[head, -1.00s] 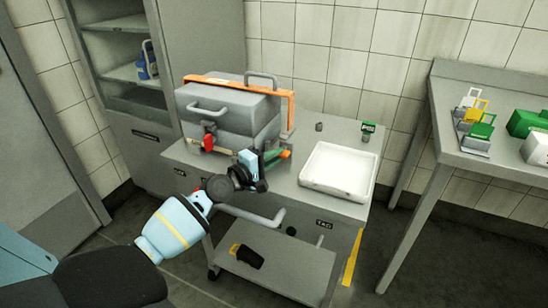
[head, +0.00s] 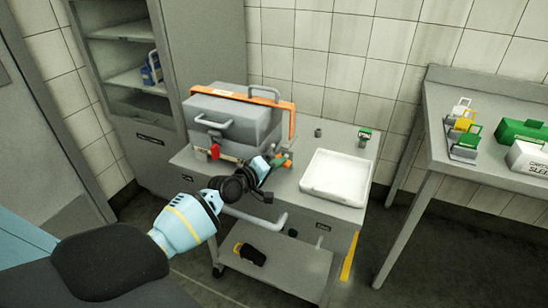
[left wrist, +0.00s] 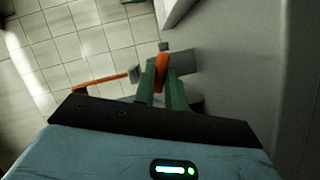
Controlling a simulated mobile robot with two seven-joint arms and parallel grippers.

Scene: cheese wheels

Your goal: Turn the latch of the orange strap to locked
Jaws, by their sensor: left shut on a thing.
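A grey case (head: 225,118) stands on the cart, with an orange strap (head: 237,95) across its lid and down its right side. My left gripper (head: 281,161) is low at the case's front right corner. In the left wrist view, its green fingers (left wrist: 163,88) are shut on an orange piece (left wrist: 162,66), which looks like the strap's latch. More orange (left wrist: 100,80) shows to the left there. The fingers partly hide the latch, and I cannot tell its turn position. My right gripper is not in view.
A white tray (head: 338,187) sits right of the case on the cart top (head: 295,190). A red tag or latch (head: 214,152) hangs at the case's front. A small green-topped item (head: 364,136) stands behind the tray. A side table (head: 440,150) is at right.

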